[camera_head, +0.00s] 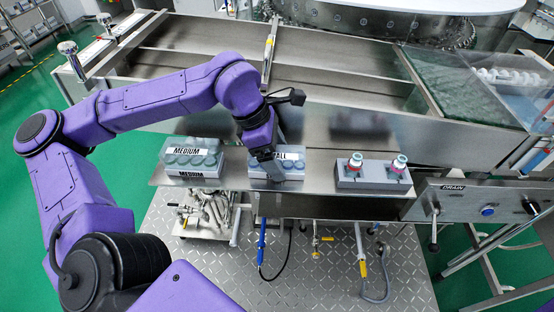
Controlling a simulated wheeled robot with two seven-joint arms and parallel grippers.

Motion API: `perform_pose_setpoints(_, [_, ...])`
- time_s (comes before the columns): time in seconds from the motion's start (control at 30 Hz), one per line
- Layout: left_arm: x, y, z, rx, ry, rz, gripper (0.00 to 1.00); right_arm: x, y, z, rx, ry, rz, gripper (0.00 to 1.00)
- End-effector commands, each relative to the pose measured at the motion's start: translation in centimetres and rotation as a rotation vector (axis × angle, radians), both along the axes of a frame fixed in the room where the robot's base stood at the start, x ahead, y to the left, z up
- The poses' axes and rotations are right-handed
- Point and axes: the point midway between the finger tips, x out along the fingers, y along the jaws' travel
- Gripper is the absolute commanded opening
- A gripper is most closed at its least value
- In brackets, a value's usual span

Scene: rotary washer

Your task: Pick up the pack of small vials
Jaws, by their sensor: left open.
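The pack of small vials (290,170) stands on the steel shelf, with a label reading "ALL" in its visible part. My left gripper (268,163) points down over the left part of this pack and hides some of it. The gripper is open; whether its fingers touch the pack cannot be told. The pack of medium vials (192,161), labelled "MEDIUM", stands to the left on the same shelf. My right gripper is not in view.
A grey block with two capped vials (373,177) stands to the right on the shelf (320,180). Behind the shelf is a long steel trough with dividers. A control panel marked "DRAIN" (480,205) is at the right. Hoses and valves hang below the shelf.

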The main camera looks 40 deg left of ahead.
Motion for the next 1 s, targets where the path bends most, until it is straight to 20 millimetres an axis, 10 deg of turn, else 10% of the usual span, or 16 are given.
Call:
perform_pose_setpoints(0.4, [-0.02, 0.01, -0.30, 0.000, 0.000, 0.001, 0.82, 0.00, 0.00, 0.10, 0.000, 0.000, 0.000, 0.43])
perform_pose_setpoints(0.6, [-0.02, 0.01, -0.30, 0.000, 0.000, 0.000, 0.24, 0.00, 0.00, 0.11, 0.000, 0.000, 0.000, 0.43])
perform_pose_setpoints(1.0, [0.02, 0.00, 0.12, 0.000, -0.002, -0.001, 0.22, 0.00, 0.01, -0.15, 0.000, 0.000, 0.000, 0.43])
